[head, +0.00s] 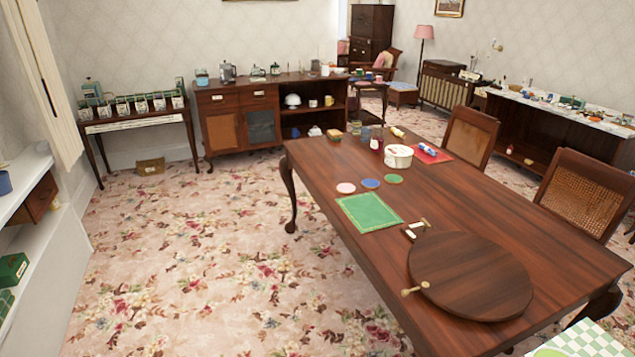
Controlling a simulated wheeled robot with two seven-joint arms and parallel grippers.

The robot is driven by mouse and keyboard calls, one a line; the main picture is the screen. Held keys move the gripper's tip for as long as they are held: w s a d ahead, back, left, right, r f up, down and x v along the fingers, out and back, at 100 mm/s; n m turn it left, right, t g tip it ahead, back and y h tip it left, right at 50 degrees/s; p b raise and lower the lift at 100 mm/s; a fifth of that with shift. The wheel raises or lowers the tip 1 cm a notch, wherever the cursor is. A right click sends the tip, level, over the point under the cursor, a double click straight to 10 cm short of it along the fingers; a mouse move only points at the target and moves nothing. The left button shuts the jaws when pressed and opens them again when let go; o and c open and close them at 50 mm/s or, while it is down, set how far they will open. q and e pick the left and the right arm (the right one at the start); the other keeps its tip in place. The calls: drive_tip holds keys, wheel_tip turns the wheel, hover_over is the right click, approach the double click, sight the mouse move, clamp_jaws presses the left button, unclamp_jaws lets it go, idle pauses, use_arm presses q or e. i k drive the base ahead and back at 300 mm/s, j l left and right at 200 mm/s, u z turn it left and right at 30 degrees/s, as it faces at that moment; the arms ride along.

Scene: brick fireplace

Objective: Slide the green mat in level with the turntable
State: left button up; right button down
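The green mat (368,211) is a rectangle with a thin yellowish border. It lies flat on the dark wooden table (490,205), near the table's left edge. The turntable (470,275) is a round dark wooden disc nearer to me on the same table. A small pale-tipped wooden knob (415,289) sticks out at its left rim. Neither of my grippers shows in the head view.
A small wooden piece with pale parts (415,229) lies between mat and turntable. Pink (346,188), blue (370,183) and green (393,179) discs lie beyond the mat. Farther back are a white tub (398,156) and a red mat (434,154). Chairs (585,192) line the right side.

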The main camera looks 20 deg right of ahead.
sight(366, 212)
drive_tip(key=i+z, duration=0.15)
drive_tip(key=i, duration=0.45)
drive_tip(key=i+j+z, duration=0.15)
drive_tip(key=i, duration=0.45)
drive_tip(key=i+j+z, duration=0.1)
drive_tip(key=i+j, duration=0.15)
drive_tip(key=i, duration=0.35)
